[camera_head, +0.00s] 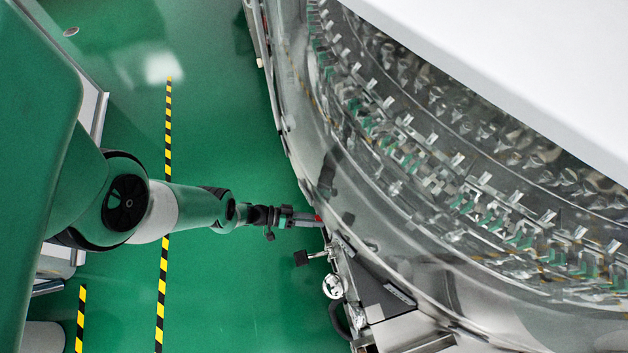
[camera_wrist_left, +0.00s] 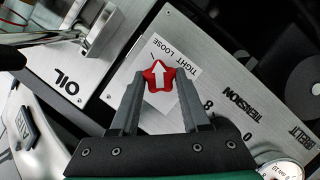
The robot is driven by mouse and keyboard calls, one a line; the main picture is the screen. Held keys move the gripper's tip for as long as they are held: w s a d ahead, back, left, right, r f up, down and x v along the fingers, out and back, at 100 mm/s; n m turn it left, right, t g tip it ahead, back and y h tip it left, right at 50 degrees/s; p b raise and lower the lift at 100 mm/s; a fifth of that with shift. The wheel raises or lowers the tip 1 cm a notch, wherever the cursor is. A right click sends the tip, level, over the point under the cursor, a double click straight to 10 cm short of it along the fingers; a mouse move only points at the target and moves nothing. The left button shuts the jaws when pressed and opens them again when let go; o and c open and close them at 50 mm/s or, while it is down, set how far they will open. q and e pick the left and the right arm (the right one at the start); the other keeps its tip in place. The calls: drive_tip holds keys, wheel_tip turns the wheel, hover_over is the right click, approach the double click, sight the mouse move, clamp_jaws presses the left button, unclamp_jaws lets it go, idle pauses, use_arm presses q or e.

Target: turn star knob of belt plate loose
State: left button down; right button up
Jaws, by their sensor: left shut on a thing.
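The red star knob (camera_wrist_left: 159,76) with a white arrow sits on the metal belt plate (camera_wrist_left: 225,65). A white label (camera_wrist_left: 175,60) reading "TIGHT LOOSE" lies behind the knob, and the arrow points up in the left wrist view, toward the label's wording. My left gripper (camera_wrist_left: 158,88) has its two dark fingers on either side of the knob and is shut on it. In the head view my left gripper (camera_head: 312,220) reaches the edge of the washer, with a bit of red at its tips. My right gripper is not in view.
The belt plate carries the words "BELT TENSION" and a scale. A round gauge (camera_wrist_left: 283,171) is at the lower right in the wrist view. A plate marked "OIL" (camera_wrist_left: 68,88) is on the left.

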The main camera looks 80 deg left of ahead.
use_arm(q)
drive_tip(key=shift+a+f+n+h+b, duration=0.1)
drive_tip(key=shift+f+n+h+b, duration=0.1)
drive_tip(key=shift+n+h+b, duration=0.45)
drive_tip(key=shift+c, duration=1.9)
unclamp_jaws()
drive_tip(key=shift+r, duration=0.1)
drive_tip(key=p+v, duration=0.1)
drive_tip(key=v, duration=1)
drive_tip(key=shift+s, duration=0.35)
